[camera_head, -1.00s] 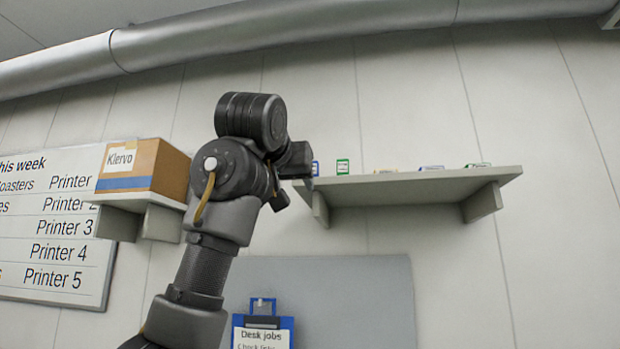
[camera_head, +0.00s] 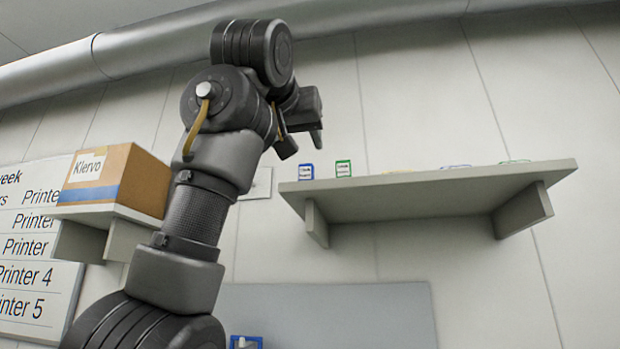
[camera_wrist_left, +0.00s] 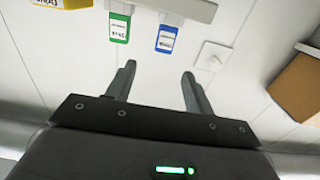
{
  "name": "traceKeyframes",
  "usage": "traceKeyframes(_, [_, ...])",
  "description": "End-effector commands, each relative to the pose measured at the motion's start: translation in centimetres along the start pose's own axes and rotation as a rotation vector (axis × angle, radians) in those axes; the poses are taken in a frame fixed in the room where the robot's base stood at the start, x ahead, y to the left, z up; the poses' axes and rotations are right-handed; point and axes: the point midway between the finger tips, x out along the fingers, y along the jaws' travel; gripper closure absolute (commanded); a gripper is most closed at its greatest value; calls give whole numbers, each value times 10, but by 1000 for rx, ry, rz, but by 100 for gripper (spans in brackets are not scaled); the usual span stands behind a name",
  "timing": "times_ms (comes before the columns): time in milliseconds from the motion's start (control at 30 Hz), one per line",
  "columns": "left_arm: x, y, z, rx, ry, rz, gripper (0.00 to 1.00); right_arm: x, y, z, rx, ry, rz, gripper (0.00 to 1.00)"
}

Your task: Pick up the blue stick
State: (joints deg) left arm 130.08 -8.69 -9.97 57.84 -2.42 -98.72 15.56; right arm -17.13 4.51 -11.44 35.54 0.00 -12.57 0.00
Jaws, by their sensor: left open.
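A small upright blue item (camera_head: 306,171) with a white label, which fits the blue stick, stands at the left end of the wall shelf (camera_head: 420,196). In the left wrist view the blue item (camera_wrist_left: 167,38) appears beyond the fingertips, slightly right of the gap's middle. My left gripper (camera_head: 302,143) is open and empty, a little above the blue item in the head view. Its two fingers (camera_wrist_left: 158,70) are apart and do not appear to touch anything. My right gripper is not in view.
A similar green item (camera_head: 343,169) stands close to the right of the blue one. Yellow (camera_head: 400,171), blue (camera_head: 455,167) and green (camera_head: 513,162) items lie farther right. A cardboard box (camera_head: 115,180) sits on another shelf at left. A wall plate (camera_wrist_left: 213,56) shows near the shelf end.

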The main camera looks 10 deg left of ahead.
Motion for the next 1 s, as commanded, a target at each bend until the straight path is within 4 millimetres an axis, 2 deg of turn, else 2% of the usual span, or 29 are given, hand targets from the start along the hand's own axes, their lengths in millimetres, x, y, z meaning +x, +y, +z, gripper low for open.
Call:
traceKeyframes(100, [20, -3, -3, 0, -4, -5, 47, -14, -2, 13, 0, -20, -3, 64])
traceKeyframes(233, [38, -3, -3, -1, -3, -5, 47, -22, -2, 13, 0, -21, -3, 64])
traceKeyframes(567, [54, -1, -1, 0, -2, -1, 47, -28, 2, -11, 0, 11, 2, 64])
traceKeyframes(800, [89, 0, 0, 0, -3, -1, 47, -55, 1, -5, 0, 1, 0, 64])
traceKeyframes(1000, [101, 0, 3, -1, 0, 1, 47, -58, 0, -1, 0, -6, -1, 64])
